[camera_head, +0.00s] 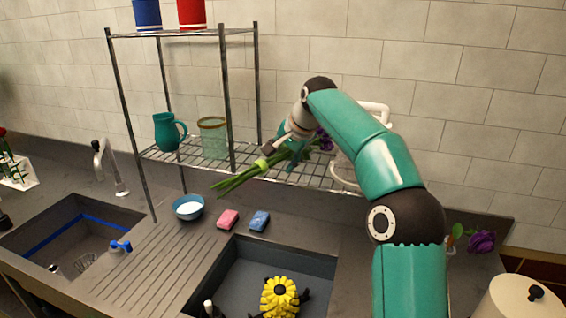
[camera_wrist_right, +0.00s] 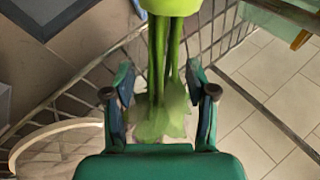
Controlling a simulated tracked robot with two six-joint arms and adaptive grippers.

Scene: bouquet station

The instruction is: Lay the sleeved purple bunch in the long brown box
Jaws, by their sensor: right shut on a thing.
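My right gripper (camera_head: 284,147) is over the wire shelf and shut on the purple bunch. The bunch's green stems (camera_head: 232,182) stick out down to the left, with a light green band (camera_head: 262,165) around them. A purple bloom (camera_head: 325,142) shows on the other side, partly hidden by my arm. In the right wrist view the stems (camera_wrist_right: 172,55) run between the two fingers (camera_wrist_right: 161,95), with the light green band (camera_wrist_right: 170,5) at the top. No long brown box can be made out for sure. My left gripper is not in view.
The wire rack (camera_head: 228,100) holds a teal jug (camera_head: 167,132) and a glass (camera_head: 213,140). A blue bowl (camera_head: 188,207), pink sponge (camera_head: 228,219) and blue sponge (camera_head: 259,220) are on the counter. Another purple flower (camera_head: 482,242) is at right.

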